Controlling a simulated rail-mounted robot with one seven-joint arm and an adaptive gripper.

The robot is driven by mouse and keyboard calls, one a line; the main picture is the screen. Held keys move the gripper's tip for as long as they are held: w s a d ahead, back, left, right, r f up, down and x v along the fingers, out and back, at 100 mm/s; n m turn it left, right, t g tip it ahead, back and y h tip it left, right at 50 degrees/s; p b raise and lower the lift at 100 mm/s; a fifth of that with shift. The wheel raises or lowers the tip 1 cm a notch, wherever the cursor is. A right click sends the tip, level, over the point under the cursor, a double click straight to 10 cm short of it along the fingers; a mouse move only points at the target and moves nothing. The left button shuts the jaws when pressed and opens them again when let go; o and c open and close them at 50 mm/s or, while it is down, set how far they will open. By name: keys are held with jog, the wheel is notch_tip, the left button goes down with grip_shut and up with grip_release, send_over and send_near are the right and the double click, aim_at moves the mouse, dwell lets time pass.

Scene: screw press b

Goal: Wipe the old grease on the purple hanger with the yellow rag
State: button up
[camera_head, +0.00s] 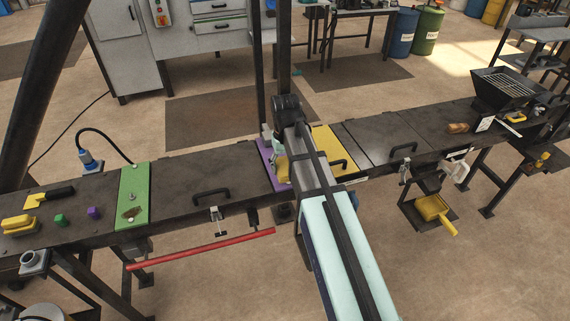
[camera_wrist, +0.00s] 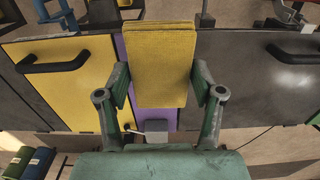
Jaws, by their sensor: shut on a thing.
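My gripper (camera_wrist: 159,84) is shut on the yellow rag (camera_wrist: 160,45), a folded block with its layers showing, one finger on each side. The purple hanger (camera_wrist: 158,117) is a strip on the bench behind the rag, which hides most of its middle. In the head view the purple hanger (camera_head: 267,154) shows left of my arm, with the yellow rag (camera_head: 281,168) over it beside my wrist. I cannot tell whether the rag touches the hanger. No grease is visible on the uncovered parts of the hanger; my arm and the rag hide the rest.
A yellow panel (camera_head: 328,143) with a black handle adjoins the purple hanger, and dark panels lie on both sides. A green plate (camera_head: 133,190) with a brown patch is farther left. A red bar (camera_head: 200,250) runs below the front edge.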

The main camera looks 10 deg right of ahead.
aim_at(285, 188)
notch_tip(285, 188, down, 7)
jog(key=b, duration=0.3)
jog(key=shift+f, duration=0.1)
jog(key=shift+w+d+r, duration=0.1)
jog(key=shift+d+r, duration=0.1)
jog(key=shift+d, duration=0.8)
jog(key=shift+w+d, duration=0.1)
jog(key=shift+d, duration=0.75)
jog(key=shift+f, duration=0.6)
jog(key=shift+a, duration=0.1)
jog(key=shift+s+a+f+p, duration=0.1)
jog(key=shift+s+a+p, duration=0.05)
jog(key=shift+a, duration=0.75)
jog(key=shift+s+a+f+p, duration=0.1)
jog(key=shift+s+a+p, duration=0.05)
jog(key=shift+a, duration=0.7)
jog(key=shift+r, duration=0.15)
